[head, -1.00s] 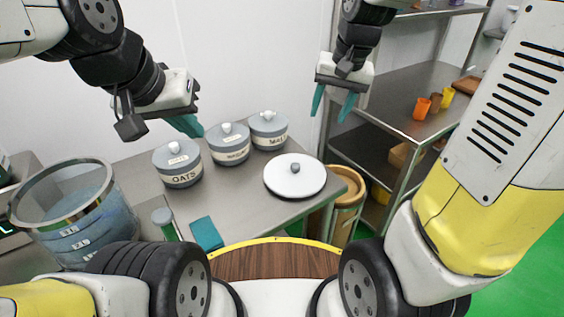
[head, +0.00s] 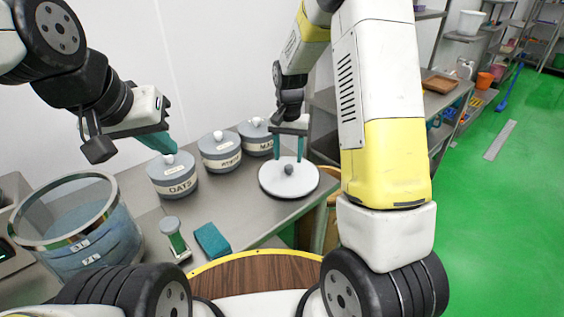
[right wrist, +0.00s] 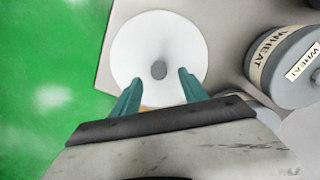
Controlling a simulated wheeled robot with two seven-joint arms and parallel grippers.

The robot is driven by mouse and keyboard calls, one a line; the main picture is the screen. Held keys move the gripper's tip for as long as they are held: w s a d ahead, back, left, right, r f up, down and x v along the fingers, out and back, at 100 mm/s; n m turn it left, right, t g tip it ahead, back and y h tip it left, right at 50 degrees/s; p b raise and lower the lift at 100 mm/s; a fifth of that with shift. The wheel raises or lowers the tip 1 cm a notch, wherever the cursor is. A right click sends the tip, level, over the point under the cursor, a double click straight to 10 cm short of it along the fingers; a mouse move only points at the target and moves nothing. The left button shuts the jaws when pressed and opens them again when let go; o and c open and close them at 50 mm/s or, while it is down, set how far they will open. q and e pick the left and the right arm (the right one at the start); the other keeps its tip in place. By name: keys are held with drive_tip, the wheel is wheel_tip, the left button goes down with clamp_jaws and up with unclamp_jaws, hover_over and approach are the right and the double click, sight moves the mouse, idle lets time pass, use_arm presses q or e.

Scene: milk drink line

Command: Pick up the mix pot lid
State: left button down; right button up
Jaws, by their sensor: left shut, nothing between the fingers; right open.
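The mix pot lid (head: 289,187) is a round white disc with a small grey knob (head: 289,168). It lies flat on the steel table near its right end. It also shows in the right wrist view (right wrist: 135,45), with its knob (right wrist: 159,70) just beyond and between the fingertips. My right gripper (head: 288,158) is open and empty above the lid, its teal fingers pointing down on the far side of the knob. My left gripper (head: 166,150) is shut and empty, near the top of the oats canister.
Canisters for oats (head: 174,181), wheat (head: 221,157) and a third (head: 256,140) stand left of and behind the lid. A large clear pot (head: 85,240) stands at left. Shelving (head: 440,97) stands behind right.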

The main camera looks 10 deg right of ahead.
sight(289, 167)
drive_tip(key=shift+s+f, duration=0.1)
drive_tip(key=shift+f, duration=1.9)
clamp_jaws()
